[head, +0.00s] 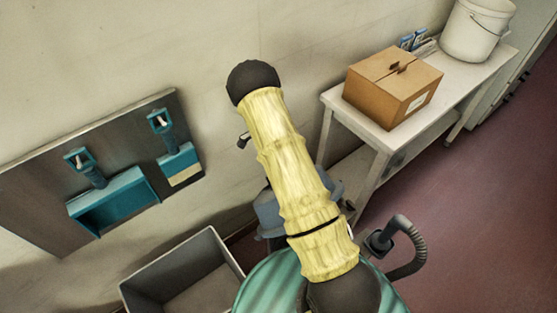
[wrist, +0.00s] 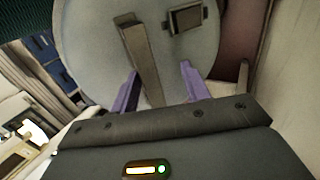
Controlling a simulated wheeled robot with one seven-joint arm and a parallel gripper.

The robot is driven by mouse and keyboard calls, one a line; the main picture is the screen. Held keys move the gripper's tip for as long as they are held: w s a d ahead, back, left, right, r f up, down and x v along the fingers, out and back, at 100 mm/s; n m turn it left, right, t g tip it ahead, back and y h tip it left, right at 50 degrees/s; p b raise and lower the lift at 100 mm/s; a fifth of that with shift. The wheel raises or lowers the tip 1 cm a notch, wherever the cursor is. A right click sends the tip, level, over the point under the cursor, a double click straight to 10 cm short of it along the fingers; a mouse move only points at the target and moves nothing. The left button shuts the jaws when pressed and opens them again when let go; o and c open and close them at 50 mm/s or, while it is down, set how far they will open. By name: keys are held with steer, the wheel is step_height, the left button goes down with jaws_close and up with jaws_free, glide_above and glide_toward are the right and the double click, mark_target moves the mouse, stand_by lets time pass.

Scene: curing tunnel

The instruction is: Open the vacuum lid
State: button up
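In the wrist view a large round grey disc, which looks like the vacuum lid (wrist: 85,50), fills the upper middle. A long beige-grey bar, likely its handle (wrist: 140,55), runs down across it. My gripper (wrist: 159,68) has its two purple fingers spread apart. The bar lies between them, close to the left finger, with a gap to the right one. I cannot tell whether the left finger touches it. In the head view my arm hides my gripper and most of the vacuum; grey parts (head: 268,208) and a dark ribbed hose (head: 408,250) show beside the arm.
A grey open bin (head: 152,288) stands at lower left. A wall panel (head: 35,195) with teal holders hangs above it. A white table (head: 440,118) at right carries a cardboard box (head: 378,100) and a white bucket (head: 478,35). Reddish floor (head: 480,210) is clear at right.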

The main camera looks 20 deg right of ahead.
steer(key=shift+w+r, duration=0.2)
step_height(320, 180, up, 10)
stand_by(0.8)
steer(key=s+a+r+n+t+y+p, duration=0.1)
steer(key=s+a+r+n+t+p, duration=0.1)
steer(key=s+r+n+t+p, duration=0.2)
steer(key=s+a+r+n+t+p, duration=0.3)
steer(key=s+r+n+p, duration=0.3)
steer(key=s+r+n, duration=0.4)
steer(key=s+r+t, duration=0.1)
steer(key=s+r, duration=0.3)
steer(key=r, duration=0.3)
steer(key=shift+a+r+t+y, duration=0.15)
steer(key=shift+r+t+y, duration=0.05)
steer(key=shift+t+y, duration=0.2)
